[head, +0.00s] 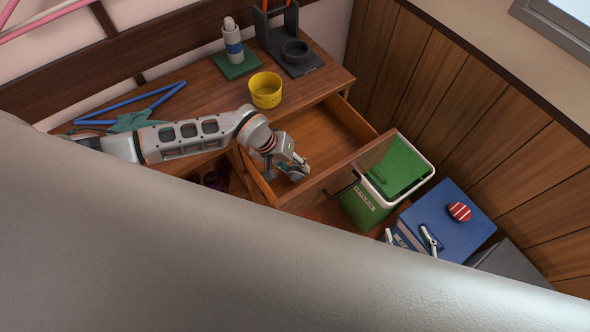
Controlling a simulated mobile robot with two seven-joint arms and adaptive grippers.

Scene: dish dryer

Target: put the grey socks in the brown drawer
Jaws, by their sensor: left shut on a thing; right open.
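The brown drawer (325,135) is pulled open from the wooden dresser, and its inside is mostly bare. My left gripper (290,172) reaches into the drawer near its front left. It is shut on a small grey bundle, which looks like the grey socks (297,172); the fingers partly hide it, and I cannot tell whether it touches the drawer bottom. My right gripper (410,240) shows only as fingertips, open, in front of the blue box at the lower right.
On the dresser top (195,85) are a yellow tub (265,90), a spray can (232,42), a black stand (290,60) and a blue hanger (130,107). A green-and-white bin (395,170) and a blue box (450,215) stand right of the drawer. My own grey body blocks the lower view.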

